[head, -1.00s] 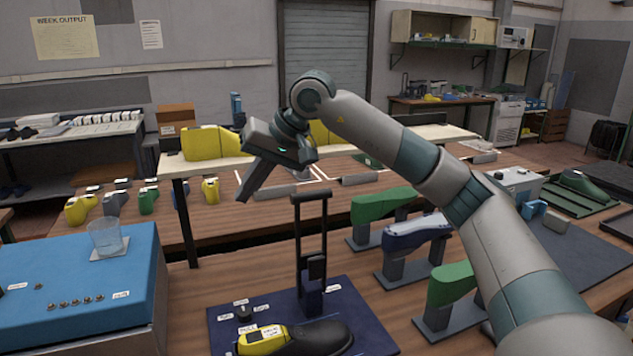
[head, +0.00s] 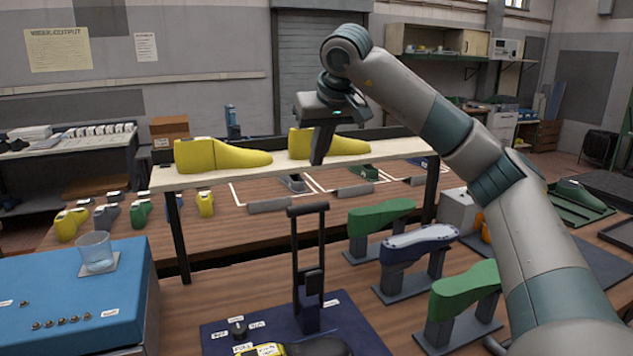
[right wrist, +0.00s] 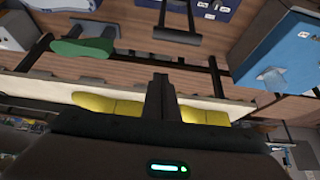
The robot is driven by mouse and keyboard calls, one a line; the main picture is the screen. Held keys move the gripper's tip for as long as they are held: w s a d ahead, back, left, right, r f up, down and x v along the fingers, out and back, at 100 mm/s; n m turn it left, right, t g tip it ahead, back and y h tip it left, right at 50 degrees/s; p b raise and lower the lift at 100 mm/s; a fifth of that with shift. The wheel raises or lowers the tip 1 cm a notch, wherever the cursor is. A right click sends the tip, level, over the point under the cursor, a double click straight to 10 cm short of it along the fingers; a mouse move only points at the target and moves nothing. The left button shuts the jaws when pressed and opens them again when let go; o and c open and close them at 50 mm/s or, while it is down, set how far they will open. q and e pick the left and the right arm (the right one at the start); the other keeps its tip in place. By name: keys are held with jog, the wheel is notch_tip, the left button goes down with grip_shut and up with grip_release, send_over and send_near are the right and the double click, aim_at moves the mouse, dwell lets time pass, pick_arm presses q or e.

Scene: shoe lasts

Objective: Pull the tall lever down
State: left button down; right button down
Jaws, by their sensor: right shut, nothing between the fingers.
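The tall lever (head: 308,210) is a black upright frame with a crossbar handle, standing on a dark blue base board (head: 215,338). It stands upright. In the right wrist view its crossbar handle (right wrist: 177,36) shows near the top middle. My right gripper (head: 317,161) is shut and empty, its fingers pointing down, above the lever's handle in the picture and apart from it. In the right wrist view the shut fingers (right wrist: 160,80) show at the centre, clear of the handle. My left gripper is not in view.
A raised shelf (head: 240,164) with yellow shoe lasts (head: 220,156) stands behind the lever. Green and dark blue lasts on stands (head: 418,240) are to its right. A blue-topped box (head: 60,290) with a glass (head: 95,252) is at the left. A dark and yellow shoe form lies at the lever's foot.

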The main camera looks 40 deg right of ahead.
jog(key=p+x, duration=0.4)
jog(key=x, duration=0.6)
jog(key=s, duration=0.1)
jog(key=s+p, duration=0.1)
jog(key=s+a, duration=0.1)
jog(key=s, duration=0.1)
jog(key=shift+f, duration=0.4)
jog(key=shift+w, duration=0.1)
